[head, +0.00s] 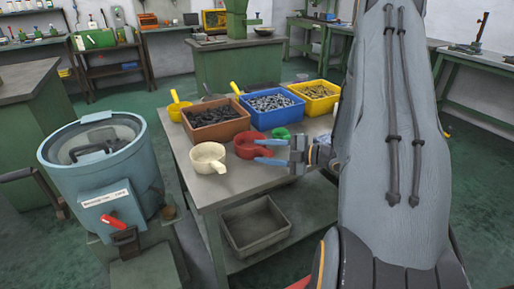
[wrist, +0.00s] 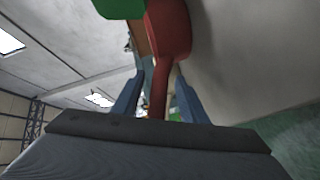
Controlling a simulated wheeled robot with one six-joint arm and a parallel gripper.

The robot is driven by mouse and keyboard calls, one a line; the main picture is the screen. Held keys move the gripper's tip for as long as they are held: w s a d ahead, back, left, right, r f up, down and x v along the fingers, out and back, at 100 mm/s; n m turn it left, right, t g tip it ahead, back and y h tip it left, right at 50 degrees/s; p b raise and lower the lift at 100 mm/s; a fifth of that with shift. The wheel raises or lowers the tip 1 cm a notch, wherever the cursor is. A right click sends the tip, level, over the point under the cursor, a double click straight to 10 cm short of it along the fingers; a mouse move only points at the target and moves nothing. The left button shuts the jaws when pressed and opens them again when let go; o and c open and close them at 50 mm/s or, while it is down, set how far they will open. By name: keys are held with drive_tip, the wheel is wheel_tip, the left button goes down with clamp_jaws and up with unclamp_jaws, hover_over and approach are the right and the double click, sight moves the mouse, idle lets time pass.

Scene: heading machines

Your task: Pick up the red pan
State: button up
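The red pan (head: 247,147) sits on the near part of the table, in front of the bins. My gripper (head: 258,151) comes in from the right at the pan's handle side, with its two blue fingers apart. In the wrist view the red pan (wrist: 169,32) is ahead, and its handle runs back between the open fingers (wrist: 158,90). A gap shows between the handle and the left finger; the right finger looks closer. Whether it touches is unclear.
A cream pan (head: 208,157) stands left of the red one, and a green pan (head: 281,133) right behind it. Brown (head: 216,132), blue (head: 272,122) and yellow (head: 316,106) bins of parts line the back. A blue-grey drum machine (head: 97,165) stands left of the table (head: 230,187).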

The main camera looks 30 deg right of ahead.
clamp_jaws()
drive_tip(key=shift+r, duration=0.15)
